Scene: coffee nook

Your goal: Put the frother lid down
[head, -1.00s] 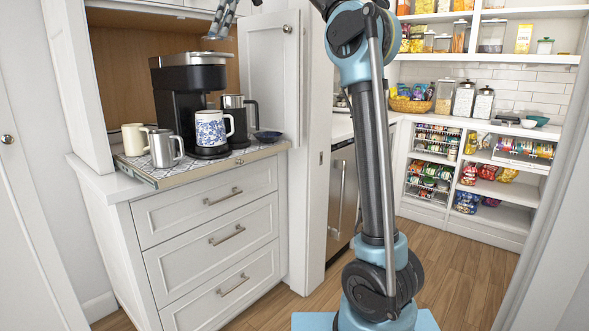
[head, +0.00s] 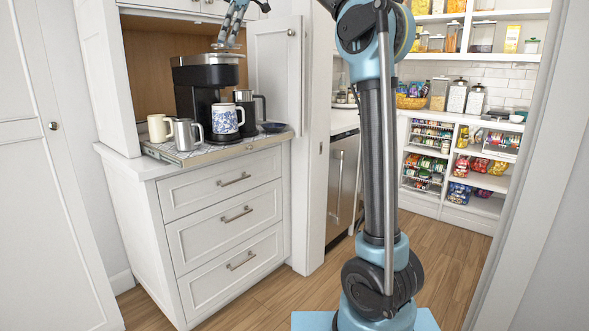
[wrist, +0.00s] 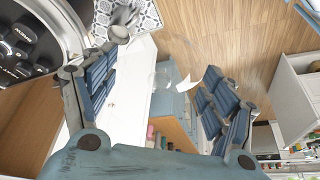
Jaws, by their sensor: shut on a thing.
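My gripper (head: 228,40) is above the coffee machine at the top of the head view. In the wrist view its fingers (wrist: 165,58) are spread around a clear, round, see-through piece (wrist: 178,62), which looks like the frother lid. In the head view the lid (head: 222,48) is a thin pale edge under the fingers. A dark jug with a handle, probably the frother (head: 246,108), stands right of the coffee machine. I cannot see its top clearly.
An open cabinet door (head: 275,70) stands to the right. Counter space beside the tray is narrow.

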